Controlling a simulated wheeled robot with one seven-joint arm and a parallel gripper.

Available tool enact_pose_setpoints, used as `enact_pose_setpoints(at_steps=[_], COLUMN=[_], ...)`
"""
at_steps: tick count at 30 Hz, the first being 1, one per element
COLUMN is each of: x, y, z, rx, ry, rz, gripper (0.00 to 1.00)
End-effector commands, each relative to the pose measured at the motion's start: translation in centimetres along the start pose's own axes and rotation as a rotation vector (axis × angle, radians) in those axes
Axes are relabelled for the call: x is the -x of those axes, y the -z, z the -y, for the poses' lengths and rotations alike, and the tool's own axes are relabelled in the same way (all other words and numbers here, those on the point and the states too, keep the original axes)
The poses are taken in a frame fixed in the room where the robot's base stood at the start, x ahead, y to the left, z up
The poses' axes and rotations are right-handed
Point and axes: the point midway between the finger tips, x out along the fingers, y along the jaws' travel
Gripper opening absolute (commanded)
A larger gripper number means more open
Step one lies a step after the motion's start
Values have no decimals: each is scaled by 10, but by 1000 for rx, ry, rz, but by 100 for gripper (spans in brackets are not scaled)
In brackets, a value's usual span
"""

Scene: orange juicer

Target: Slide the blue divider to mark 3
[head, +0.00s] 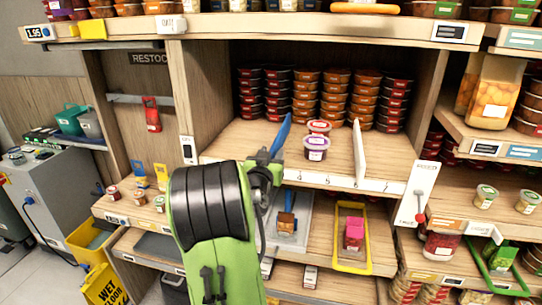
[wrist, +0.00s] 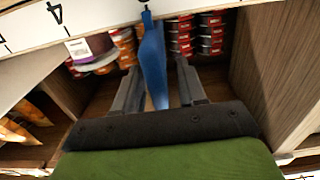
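The blue divider (head: 281,136) stands upright on the middle shelf, left of two stacked tubs. It also shows in the wrist view (wrist: 153,62), between my gripper's two fingers. My gripper (head: 267,160) is at the shelf's front edge, by the divider's lower front part, which it partly hides. In the wrist view my gripper (wrist: 158,68) is open, with a finger on each side of the divider and gaps visible. The numbered strip (head: 330,181) runs along the shelf's front edge. A 4 is readable in the wrist view; mark 3 is not readable.
The tubs (head: 316,149) stand right of the blue divider, and a white divider (head: 359,152) stands farther right. Several tub stacks (head: 307,95) fill the back. The shelf's left wooden wall (head: 207,90) bounds the bay. The shelf floor left of the blue divider looks clear.

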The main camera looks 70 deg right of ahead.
Motion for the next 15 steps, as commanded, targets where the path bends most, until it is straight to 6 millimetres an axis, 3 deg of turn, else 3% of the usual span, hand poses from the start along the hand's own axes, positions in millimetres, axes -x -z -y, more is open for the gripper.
enact_pose_setpoints(at_steps=[4, 7, 15], x=[2, 15, 89], y=[0, -2, -5], z=[0, 2, 3], rx=[0, 0, -3], ry=[1, 3, 10], rz=[0, 0, -1], gripper=[40, 40, 40])
